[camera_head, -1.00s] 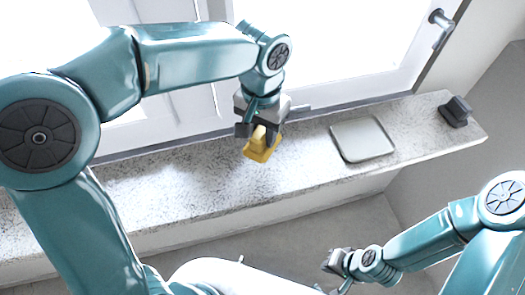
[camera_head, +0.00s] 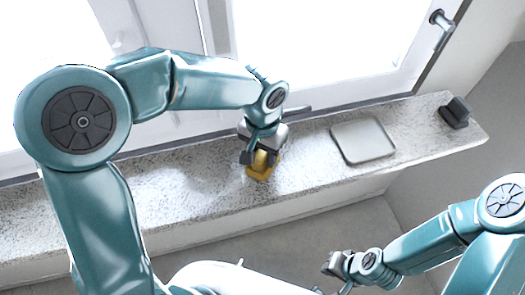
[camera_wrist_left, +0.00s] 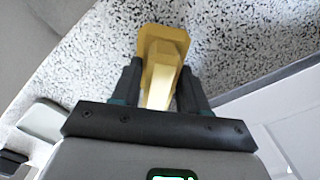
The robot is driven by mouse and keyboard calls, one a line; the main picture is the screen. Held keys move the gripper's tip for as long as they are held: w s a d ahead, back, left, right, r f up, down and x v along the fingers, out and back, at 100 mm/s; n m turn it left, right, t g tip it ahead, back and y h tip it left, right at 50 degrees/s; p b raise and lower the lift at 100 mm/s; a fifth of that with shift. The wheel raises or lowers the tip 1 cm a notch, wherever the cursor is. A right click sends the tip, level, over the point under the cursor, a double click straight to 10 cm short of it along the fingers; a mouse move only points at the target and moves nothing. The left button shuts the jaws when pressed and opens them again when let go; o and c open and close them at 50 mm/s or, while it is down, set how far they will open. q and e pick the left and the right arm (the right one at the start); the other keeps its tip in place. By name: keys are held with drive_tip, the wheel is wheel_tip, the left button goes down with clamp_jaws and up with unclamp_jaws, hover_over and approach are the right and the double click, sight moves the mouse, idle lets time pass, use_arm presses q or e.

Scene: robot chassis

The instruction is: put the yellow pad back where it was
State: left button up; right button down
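The yellow pad (camera_head: 259,171) is a small yellow block with a flat base and a narrower upright grip. It is at the middle of the speckled stone sill (camera_head: 200,190), at or just above the surface; I cannot tell whether it touches. My left gripper (camera_head: 260,158) is above it, with its fingers on both sides of the pad's grip. In the left wrist view the pad (camera_wrist_left: 163,60) sits between the two dark fingers, which are closed on it. My right gripper (camera_head: 335,265) is low at the right, away from the sill; its fingers are too small to judge.
A pale grey square tray (camera_head: 363,140) lies on the sill to the right of the pad. A dark block (camera_head: 455,112) stands at the sill's right end. The window frame (camera_head: 330,108) runs along the back. The sill left of the pad is clear.

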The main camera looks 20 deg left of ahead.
sight(262, 152)
use_arm(q)
drive_tip(key=shift+o, duration=0.9)
drive_tip(key=shift+r, duration=0.15)
wheel_tip(262, 152, up, 12)
drive_tip(key=shift+p, duration=0.35)
drive_tip(key=shift+s, duration=0.1)
